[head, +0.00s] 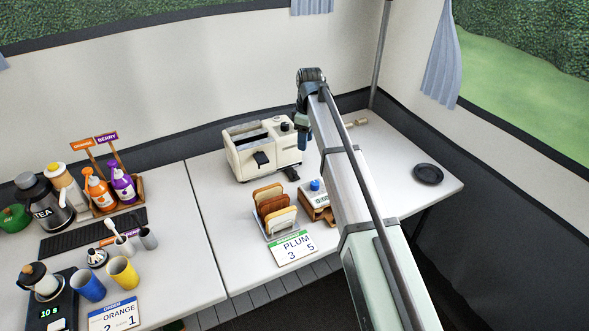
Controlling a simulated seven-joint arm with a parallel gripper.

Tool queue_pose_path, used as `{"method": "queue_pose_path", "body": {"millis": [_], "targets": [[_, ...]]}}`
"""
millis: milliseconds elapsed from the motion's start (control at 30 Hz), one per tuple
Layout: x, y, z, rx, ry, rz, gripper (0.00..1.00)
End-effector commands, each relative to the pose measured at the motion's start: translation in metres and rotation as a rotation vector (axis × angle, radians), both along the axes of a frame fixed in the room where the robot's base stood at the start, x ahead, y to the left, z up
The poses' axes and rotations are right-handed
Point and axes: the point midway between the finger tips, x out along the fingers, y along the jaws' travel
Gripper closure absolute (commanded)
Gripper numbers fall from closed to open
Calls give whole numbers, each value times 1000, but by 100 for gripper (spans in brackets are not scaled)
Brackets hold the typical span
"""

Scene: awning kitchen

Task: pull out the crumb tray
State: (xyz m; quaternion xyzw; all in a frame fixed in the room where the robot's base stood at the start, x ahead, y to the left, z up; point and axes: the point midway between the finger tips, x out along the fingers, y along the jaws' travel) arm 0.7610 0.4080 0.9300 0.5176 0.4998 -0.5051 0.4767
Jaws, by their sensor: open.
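A cream toaster (262,150) stands on the right-hand white table, with two open slots on top and a black lever (261,158) on its front. I cannot make out the crumb tray; a small dark piece (292,174) lies at the toaster's lower right corner, and I cannot tell whether it belongs to the tray. My gripper (303,143) points down at the toaster's right end, above the table. It is open, small in the view and partly hard to make out. I cannot tell whether it touches the toaster.
A rack of toast slices (273,208) stands in front of the toaster, behind a PLUM card (294,248). Bottles and cups crowd the left table (180,240).

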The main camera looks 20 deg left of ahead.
Motion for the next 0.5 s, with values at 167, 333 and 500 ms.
{"method": "queue_pose_path", "body": {"millis": [167,333,500], "targets": [[-15,27,9,-31,-9,39,52],[-18,31,5,-38,-10,47,52],[-19,31,-17,-38,-9,46,52]]}}
